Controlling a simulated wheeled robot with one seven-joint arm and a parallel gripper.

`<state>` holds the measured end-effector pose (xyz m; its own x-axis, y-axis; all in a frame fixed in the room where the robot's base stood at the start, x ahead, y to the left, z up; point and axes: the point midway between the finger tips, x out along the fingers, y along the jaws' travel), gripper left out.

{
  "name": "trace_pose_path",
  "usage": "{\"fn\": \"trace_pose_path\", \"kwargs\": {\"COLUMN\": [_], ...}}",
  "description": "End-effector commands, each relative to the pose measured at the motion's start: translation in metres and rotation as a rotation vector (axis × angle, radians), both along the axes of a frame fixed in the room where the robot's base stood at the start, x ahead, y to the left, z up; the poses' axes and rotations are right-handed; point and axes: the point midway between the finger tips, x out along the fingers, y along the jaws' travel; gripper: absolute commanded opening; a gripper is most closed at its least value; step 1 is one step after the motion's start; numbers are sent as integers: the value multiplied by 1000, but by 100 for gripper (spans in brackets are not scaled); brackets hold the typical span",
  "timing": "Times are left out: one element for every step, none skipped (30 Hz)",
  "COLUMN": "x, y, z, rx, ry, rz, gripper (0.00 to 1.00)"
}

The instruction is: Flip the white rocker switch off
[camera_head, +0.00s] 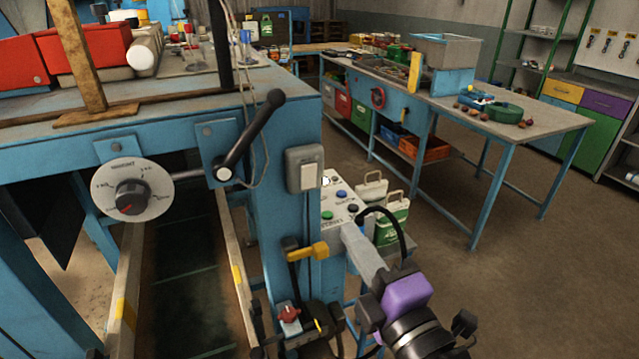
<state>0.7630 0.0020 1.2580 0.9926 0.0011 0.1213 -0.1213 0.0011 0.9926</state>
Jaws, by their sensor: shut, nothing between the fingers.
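The white rocker switch (311,177) sits in a grey box on the blue post, right of centre. Its face is small, and I cannot tell which way it is tipped. My gripper (347,232) reaches in from the lower right, with a purple block behind its grey fingers. The fingers look shut and empty. Their tips are below and to the right of the switch, apart from it in the picture, in front of the button panel.
A button panel (340,203) stands just right of the post. A black lever (250,135) and a dial (131,196) are on the left. A yellow handle (307,251) juts out below the switch. Green-and-white containers (391,215) stand behind my gripper. Open floor lies right.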

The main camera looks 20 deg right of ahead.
Motion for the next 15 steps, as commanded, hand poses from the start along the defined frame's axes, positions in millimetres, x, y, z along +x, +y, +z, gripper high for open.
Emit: {"fn": "trace_pose_path", "kwargs": {"x": [0,0,0,0,0,0,0,0,0,1,2,3,4,6,8], "y": [0,0,0,0,0,0,0,0,0,0,0,0,0,0,0], "z": [0,0,0,0,0,0,0,0,0,0,-1,-1,-1,-1,-1], "rx": [-2,-2,-2,-1,-1,-1,-1,0,0,0,0,1,1,-1,0], "ry": [0,0,0,0,0,0,0,-1,-1,-2,-2,-3,-4,-4,-5], "rz": [0,0,-1,-1,-1,-1,-1,-1,-1,-1,-1,0,1,1,2], "gripper": [0,0,0,0,0,0,0,0,0,0,0,0,0,0,0]}}
